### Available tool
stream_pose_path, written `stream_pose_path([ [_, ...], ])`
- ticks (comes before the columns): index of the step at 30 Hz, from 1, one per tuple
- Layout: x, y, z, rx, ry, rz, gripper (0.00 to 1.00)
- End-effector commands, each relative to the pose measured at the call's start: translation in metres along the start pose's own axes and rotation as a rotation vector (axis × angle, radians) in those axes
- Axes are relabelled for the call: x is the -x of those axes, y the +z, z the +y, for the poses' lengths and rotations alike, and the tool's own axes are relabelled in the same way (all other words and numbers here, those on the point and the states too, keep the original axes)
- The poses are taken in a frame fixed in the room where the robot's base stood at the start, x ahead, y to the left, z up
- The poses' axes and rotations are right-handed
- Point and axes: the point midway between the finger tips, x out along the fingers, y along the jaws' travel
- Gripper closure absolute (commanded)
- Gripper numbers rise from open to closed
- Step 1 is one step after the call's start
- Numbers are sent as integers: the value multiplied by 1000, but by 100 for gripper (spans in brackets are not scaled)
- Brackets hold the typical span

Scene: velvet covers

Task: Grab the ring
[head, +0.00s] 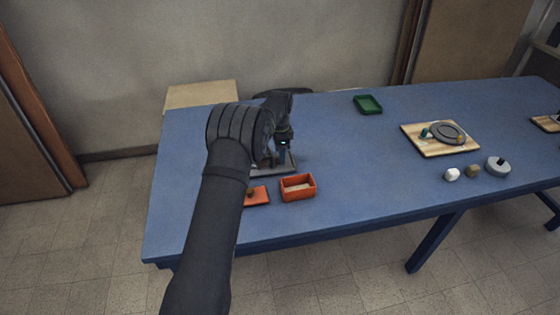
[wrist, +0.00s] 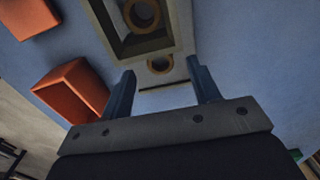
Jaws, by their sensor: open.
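In the wrist view a small brown ring (wrist: 150,65) shows on a pale panel, between the lines of my two fingers. A larger-looking brown ring (wrist: 141,29) shows beyond it, inside a dark-framed grey tray (wrist: 150,45). I cannot tell whether one of them is a reflection. My gripper (wrist: 160,67) is open, with a finger on either side and nothing touching the fingers. In the head view my gripper (head: 282,150) is over the grey tray (head: 288,170), and my arm hides much of the tray. The ring cannot be made out there.
An open orange box (head: 298,187) and an orange lid (head: 257,197) lie in front of the tray. A green tray (head: 368,104) is farther back. A wooden board (head: 428,150) with a grey plate and several small objects are on the right. The blue table (head: 350,150) is clear between.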

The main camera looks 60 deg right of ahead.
Motion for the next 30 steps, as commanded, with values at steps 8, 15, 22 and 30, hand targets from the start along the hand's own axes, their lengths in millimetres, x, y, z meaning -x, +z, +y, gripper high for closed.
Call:
stream_pose_path([
  [8,-21,0,0,1,-2,0,44],
  [15,-21,0,0,1,-2,0,71],
  [22,-21,0,0,1,-2,0,92],
  [30,-14,0,-1,1,-3,1,92],
])
